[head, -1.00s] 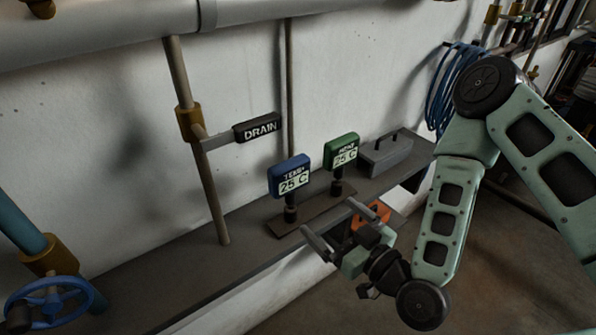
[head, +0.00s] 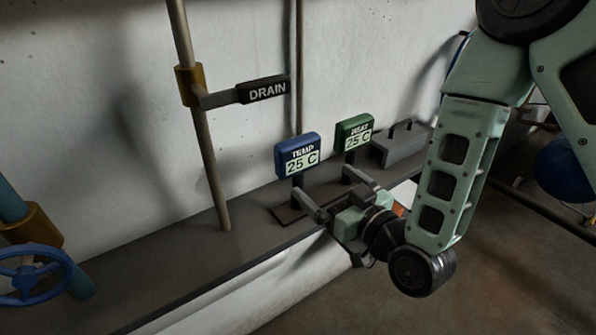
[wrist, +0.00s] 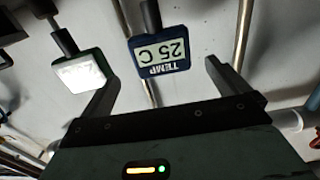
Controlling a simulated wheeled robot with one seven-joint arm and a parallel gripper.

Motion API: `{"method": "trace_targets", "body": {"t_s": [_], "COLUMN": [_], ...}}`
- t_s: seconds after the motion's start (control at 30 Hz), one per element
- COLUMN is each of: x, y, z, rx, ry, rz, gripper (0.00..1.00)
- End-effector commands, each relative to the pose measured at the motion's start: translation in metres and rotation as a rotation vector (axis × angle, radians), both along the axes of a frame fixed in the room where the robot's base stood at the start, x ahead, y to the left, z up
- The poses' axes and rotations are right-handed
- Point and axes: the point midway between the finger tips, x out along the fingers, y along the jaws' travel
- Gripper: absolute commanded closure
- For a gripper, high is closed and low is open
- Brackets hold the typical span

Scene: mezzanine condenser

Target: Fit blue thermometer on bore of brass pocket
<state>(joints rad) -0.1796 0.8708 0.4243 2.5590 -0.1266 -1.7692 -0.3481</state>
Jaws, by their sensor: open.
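The blue thermometer (head: 297,156), marked TEMP 25 C, stands upright on a dark stem in a flat brown holder on the ledge. In the wrist view it appears upside down, its blue head (wrist: 160,52) between the lines of the two fingers. My gripper (head: 336,190) is open and empty, low in front of the thermometer, fingers pointing toward it; I see no contact. In the wrist view both fingers of my gripper (wrist: 163,75) are spread. No brass pocket with an open bore can be made out; a brass-coloured fitting (head: 189,86) sits on the upright pipe.
The DRAIN lever (head: 262,91) juts out at left. A blue handwheel (head: 30,276) is far left. The ledge (head: 165,250) between is clear.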

Motion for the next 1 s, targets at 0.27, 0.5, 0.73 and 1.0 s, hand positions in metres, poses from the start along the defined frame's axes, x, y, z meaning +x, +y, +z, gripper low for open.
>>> {"method": "trace_targets", "body": {"t_s": [0.27, 0.5, 0.73, 1.0], "x": [0.041, 0.060, 0.081, 0.103], "y": [0.028, 0.041, 0.054, 0.069], "z": [0.003, 0.001, 0.004, 0.001], "rx": [0.003, 0.001, 0.002, 0.001], "ry": [-0.001, 0.000, -0.001, -0.001], "rz": [0.000, 0.000, -0.001, 0.000], "gripper": [0.00, 0.00, 0.00, 0.00]}}
